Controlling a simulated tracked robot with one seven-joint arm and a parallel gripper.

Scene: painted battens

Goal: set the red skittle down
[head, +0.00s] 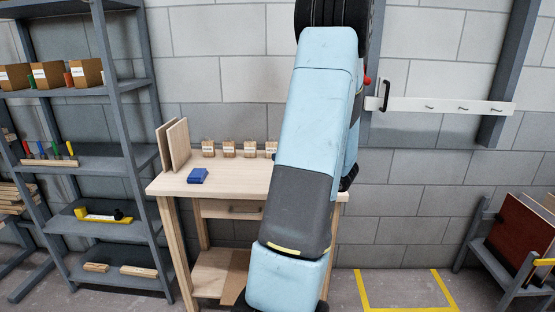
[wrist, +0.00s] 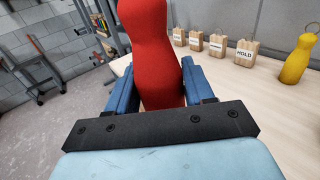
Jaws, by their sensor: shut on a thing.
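The red skittle (wrist: 150,45) stands up large in the wrist view, between the two blue fingers of my gripper (wrist: 160,86). The fingers are shut on its lower body. Its top is cut off by the picture edge and its base is hidden behind the dark gripper bar, so I cannot tell whether it touches the table. The pale wooden table (wrist: 265,100) lies to the right and under it. In the head view the same table (head: 235,183) shows, but my arm hides the gripper and the skittle.
A yellow skittle (wrist: 298,60) stands on the table at the right. Several labelled wooden blocks (head: 208,149) line the table's back. A blue object (head: 198,175) and upright boards (head: 172,144) are at its left. A grey shelf rack (head: 100,160) stands further left.

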